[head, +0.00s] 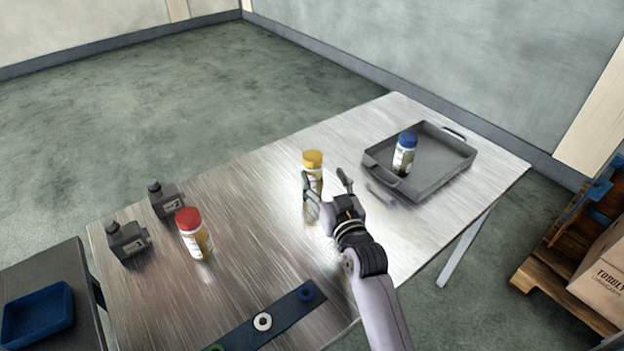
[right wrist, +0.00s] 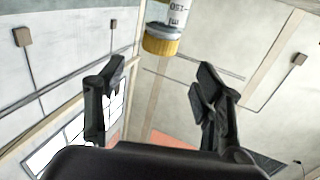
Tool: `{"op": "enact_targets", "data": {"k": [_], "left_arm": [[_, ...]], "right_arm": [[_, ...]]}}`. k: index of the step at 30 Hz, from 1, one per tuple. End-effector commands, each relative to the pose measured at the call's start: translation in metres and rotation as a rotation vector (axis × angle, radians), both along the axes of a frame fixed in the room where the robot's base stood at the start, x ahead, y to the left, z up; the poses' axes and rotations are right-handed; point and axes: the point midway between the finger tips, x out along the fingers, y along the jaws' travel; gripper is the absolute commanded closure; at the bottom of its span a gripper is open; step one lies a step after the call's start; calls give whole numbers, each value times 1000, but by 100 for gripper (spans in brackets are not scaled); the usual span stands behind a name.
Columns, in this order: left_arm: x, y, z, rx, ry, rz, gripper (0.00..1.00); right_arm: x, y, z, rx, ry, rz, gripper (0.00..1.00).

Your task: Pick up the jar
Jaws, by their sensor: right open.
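A jar with a yellow lid (head: 313,162) stands upright on the metal table. My right gripper (head: 325,182) is open beside this jar, and its left finger overlaps the jar in the head view. In the right wrist view the yellow-lidded jar (right wrist: 163,38) shows at the top edge, upside down, beyond the open fingers (right wrist: 158,76); nothing is between them. A jar with a red lid (head: 194,236) stands on the table's left part. A jar with a blue lid (head: 404,154) stands in the grey tray (head: 443,185). My left gripper is not in view.
Two dark bottles (head: 128,242) (head: 166,199) stand left of the red-lidded jar. A dark strip with coloured rings (head: 262,322) lies at the front edge. A blue bin (head: 38,314) is at lower left. The table between the red- and yellow-lidded jars is clear.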

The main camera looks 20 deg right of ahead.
Motion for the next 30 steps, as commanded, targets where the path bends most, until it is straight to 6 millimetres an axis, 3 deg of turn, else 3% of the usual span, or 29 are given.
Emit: {"op": "enact_targets", "data": {"k": [4, 13, 21, 30], "left_arm": [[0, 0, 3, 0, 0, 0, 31], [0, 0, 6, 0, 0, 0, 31], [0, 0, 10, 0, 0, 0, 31], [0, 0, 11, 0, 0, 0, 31]], "right_arm": [[28, 1, 1, 0, 0, 1, 37], [50, 0, 0, -1, 0, 1, 37], [85, -1, -3, -2, 0, 0, 37], [95, -1, -4, -2, 1, 0, 37]]}}
